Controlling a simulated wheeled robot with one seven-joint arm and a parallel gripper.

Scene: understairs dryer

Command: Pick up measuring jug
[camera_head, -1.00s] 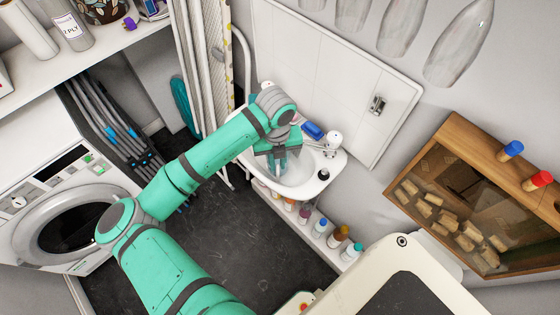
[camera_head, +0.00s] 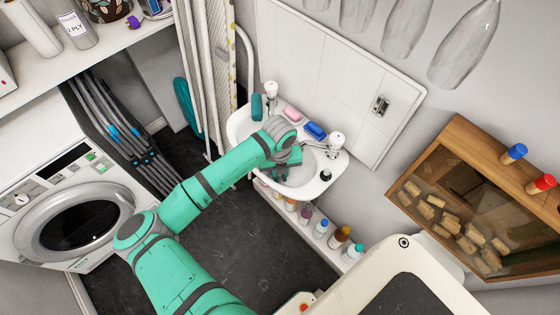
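My gripper (camera_head: 283,174) is low over the white sink basin (camera_head: 310,174), with its fingers pointing down. The fingers are small and partly hidden by my wrist, so I cannot tell whether they are open or shut, or whether they hold anything. I cannot make out a measuring jug clearly in this view. Part of the basin is hidden behind my arm and gripper.
A teal item (camera_head: 257,107), a pink soap-like block (camera_head: 291,113) and a blue block (camera_head: 315,130) are along the sink's back edge, near the taps (camera_head: 335,140). Several bottles (camera_head: 321,227) line a low shelf below. A washing machine (camera_head: 75,215) stands left.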

